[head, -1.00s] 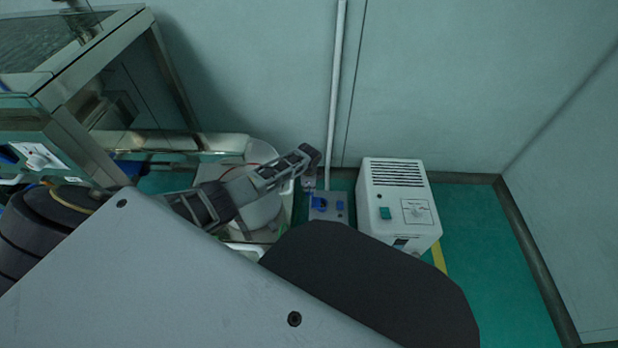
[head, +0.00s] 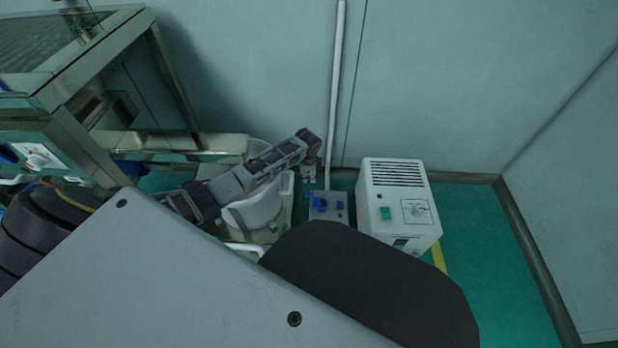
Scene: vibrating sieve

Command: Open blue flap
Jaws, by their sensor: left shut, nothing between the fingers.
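A small grey socket box (head: 328,214) stands on the floor by the wall, with blue parts on its top. The larger blue flap (head: 320,203) is on its left side; it is too small to tell clearly how far it is raised. A smaller blue part (head: 340,205) is on the right. My left gripper (head: 309,174) comes in from the left and points down behind the box, above the blue flap in the picture. It is shut, empty and looks apart from the flap. My right gripper is not in view.
A white machine (head: 398,205) with a vented top stands just right of the box. A white round container (head: 256,208) lies under my left arm. A metal-framed table (head: 75,75) is at the left. A pipe (head: 335,90) runs up the wall. Green floor is free at right.

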